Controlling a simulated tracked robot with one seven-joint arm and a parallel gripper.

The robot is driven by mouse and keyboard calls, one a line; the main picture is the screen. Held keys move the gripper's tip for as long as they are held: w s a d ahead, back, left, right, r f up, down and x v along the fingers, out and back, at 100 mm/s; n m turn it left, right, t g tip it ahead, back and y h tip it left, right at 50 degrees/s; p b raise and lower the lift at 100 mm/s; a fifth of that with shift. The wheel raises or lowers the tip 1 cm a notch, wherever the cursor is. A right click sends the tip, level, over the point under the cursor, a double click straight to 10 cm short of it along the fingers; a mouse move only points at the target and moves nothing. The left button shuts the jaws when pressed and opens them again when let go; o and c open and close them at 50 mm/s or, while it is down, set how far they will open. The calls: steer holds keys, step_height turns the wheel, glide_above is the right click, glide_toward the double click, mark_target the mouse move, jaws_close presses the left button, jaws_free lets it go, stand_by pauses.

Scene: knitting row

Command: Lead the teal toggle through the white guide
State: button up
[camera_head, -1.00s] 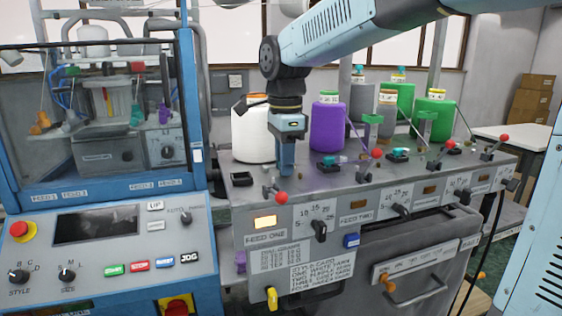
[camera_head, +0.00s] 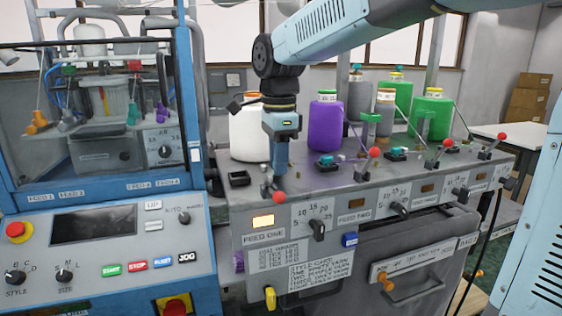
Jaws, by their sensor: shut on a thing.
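My gripper (camera_head: 279,188) points down at the front edge of the FEED ONE station. It is shut on the red-knobbed lever (camera_head: 279,198), with the knob showing just below the fingertips. The fingers hide the lever's stem. A small teal piece (camera_head: 326,160), which looks like the teal toggle, lies on the bench by the purple cone, to the right of my gripper and apart from it. Another teal piece (camera_head: 133,114) hangs inside the blue machine at left. I cannot make out a white guide.
A white cone (camera_head: 247,135) stands behind my gripper, a purple cone (camera_head: 327,124) to its right. A small dark tray (camera_head: 239,179) looks empty. More red-knobbed levers (camera_head: 374,153) line the bench (camera_head: 303,183). The blue machine (camera_head: 190,120) stands close at left.

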mark_target(255, 178)
steer(key=shift+s+a, duration=0.2)
steer(key=shift+a, duration=0.6)
steer(key=shift+s+a, duration=0.25)
steer(key=shift+a, duration=0.5)
steer(key=shift+s+a, duration=0.2)
steer(key=shift+a, duration=0.6)
steer(key=shift+s+a, duration=0.1)
steer(key=shift+a, duration=0.05)
steer(key=shift+r, duration=0.1)
